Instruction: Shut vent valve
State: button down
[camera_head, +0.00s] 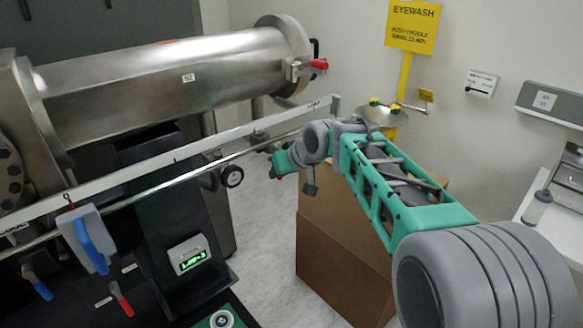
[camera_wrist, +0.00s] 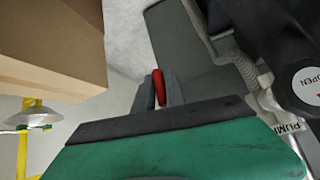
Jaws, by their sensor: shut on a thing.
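My gripper (camera_head: 280,165) reaches left past the long white rail, beside the dark cabinet. In the wrist view, my gripper (camera_wrist: 160,92) has its two grey fingers closed around a red handle (camera_wrist: 158,84).
The steel cylinder (camera_head: 180,72) and white rail (camera_head: 150,165) run above the panel. A lit gauge (camera_head: 190,254) and blue handle (camera_head: 92,245) are at left. A cardboard box (camera_head: 345,240) stands below my arm. An eyewash basin (camera_head: 382,116) is behind. An OPEN label (camera_wrist: 308,86) is close by.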

jog(key=shift+s+a, duration=0.1)
jog(key=shift+a, duration=0.15)
jog(key=c, duration=1.4)
grip_release()
jog(key=shift+s+a, duration=0.1)
jog(key=shift+a, duration=0.05)
jog(key=shift+c, duration=0.2)
jog(key=shift+d+r, duration=0.1)
jog(key=shift+d, duration=0.15)
jog(key=b+v, duration=0.1)
jog(key=v, duration=0.6)
jog(key=shift+s+r+b, duration=0.2)
jog(key=shift+b, duration=0.2)
